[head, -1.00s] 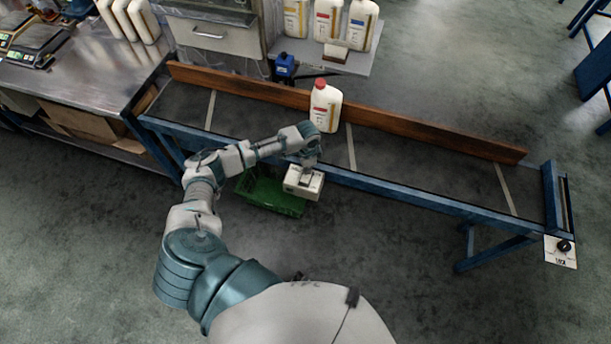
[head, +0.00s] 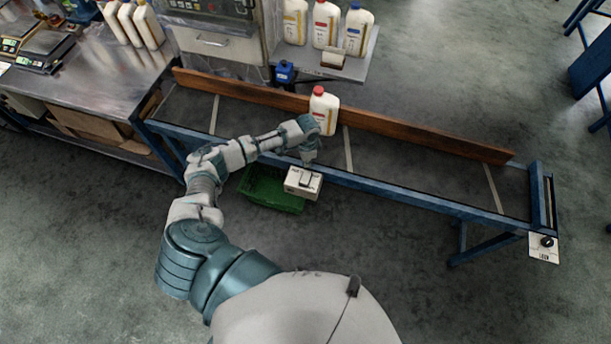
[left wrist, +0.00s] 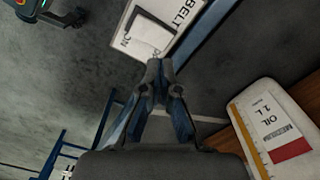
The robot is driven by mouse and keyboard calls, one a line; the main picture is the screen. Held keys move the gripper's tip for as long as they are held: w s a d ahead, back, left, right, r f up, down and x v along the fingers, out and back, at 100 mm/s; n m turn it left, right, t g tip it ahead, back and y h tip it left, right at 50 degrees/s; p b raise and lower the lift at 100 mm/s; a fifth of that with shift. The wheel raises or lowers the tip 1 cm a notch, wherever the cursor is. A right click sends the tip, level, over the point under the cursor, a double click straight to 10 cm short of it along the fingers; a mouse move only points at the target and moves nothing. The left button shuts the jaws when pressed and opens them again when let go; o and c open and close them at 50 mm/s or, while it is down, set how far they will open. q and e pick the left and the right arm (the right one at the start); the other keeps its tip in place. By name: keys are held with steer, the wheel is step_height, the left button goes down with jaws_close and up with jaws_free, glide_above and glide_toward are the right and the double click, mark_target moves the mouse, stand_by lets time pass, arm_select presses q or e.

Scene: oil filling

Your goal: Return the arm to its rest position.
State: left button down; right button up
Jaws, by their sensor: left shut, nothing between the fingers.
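My left arm reaches from the bottom of the head view to the conveyor's near edge. My left gripper (head: 310,160) is shut and empty, just above the white switch box (head: 302,183) on that edge. In the left wrist view the closed fingertips (left wrist: 159,68) point at the lower part of the switch box (left wrist: 185,15), which has a rocker switch and the word BELT. A white oil bottle with a red cap (head: 324,112) stands upright on the conveyor (head: 265,128), beyond the gripper. Its label shows in the left wrist view (left wrist: 275,130). My right gripper is out of view.
A green crate (head: 271,192) is on the floor below the conveyor's near side. A wooden rail (head: 430,134) runs along the far side. Several bottles stand on a shelf (head: 345,68) behind. A metal bench (head: 95,75) is at left.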

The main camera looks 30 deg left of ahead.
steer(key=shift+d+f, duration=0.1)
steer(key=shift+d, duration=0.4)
